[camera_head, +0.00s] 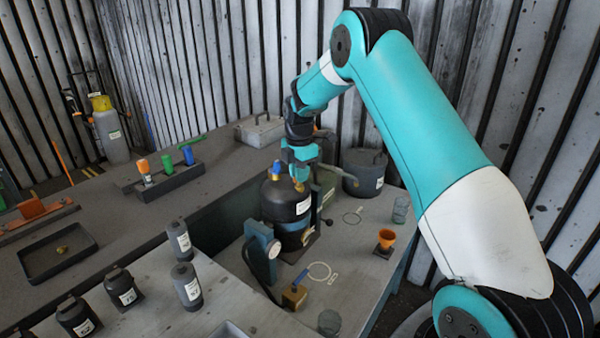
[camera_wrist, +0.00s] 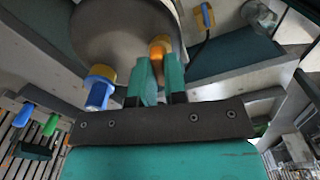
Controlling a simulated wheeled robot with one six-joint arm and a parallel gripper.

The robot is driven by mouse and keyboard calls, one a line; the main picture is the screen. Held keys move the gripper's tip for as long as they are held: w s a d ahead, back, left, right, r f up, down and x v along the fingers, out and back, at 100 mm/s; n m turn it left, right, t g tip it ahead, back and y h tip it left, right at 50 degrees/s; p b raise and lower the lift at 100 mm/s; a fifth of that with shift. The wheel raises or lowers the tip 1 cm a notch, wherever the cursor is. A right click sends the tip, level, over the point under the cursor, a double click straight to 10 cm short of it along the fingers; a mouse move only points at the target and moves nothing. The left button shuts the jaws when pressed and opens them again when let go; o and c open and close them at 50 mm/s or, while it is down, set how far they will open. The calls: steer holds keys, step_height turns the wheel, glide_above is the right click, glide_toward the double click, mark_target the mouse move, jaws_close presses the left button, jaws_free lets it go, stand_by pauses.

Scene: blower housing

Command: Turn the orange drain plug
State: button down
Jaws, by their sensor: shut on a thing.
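My gripper (camera_wrist: 159,72) has its two teal fingers shut on the orange drain plug (camera_wrist: 160,44) in the wrist view. The plug sits against the grey-looking round underside or end of the housing (camera_wrist: 112,38). In the head view the dark housing (camera_head: 284,208) with a white label stands upright on the bench, and my gripper (camera_head: 298,178) is at its top. The plug is mostly hidden there by the fingers. I cannot tell how far the plug is turned.
A blue-handled valve with a yellow collar (camera_wrist: 100,82) is close left of my fingers in the wrist view. On the bench are a gauge stand (camera_head: 262,252), a brass valve with blue handle (camera_head: 295,296), an orange cup (camera_head: 386,238) and a dark lidded pot (camera_head: 364,174).

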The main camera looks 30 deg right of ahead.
steer(key=shift+w+r, duration=0.2)
steer(key=shift+r, duration=0.05)
steer(key=c, duration=1.3)
jaws_free()
steer(key=shift+o, duration=0.7)
steer(key=shift+s+f, duration=0.1)
steer(key=shift+f, duration=0.05)
step_height(320, 180, up, 18)
steer(key=b, duration=0.2)
steer(key=shift+f, duration=0.25)
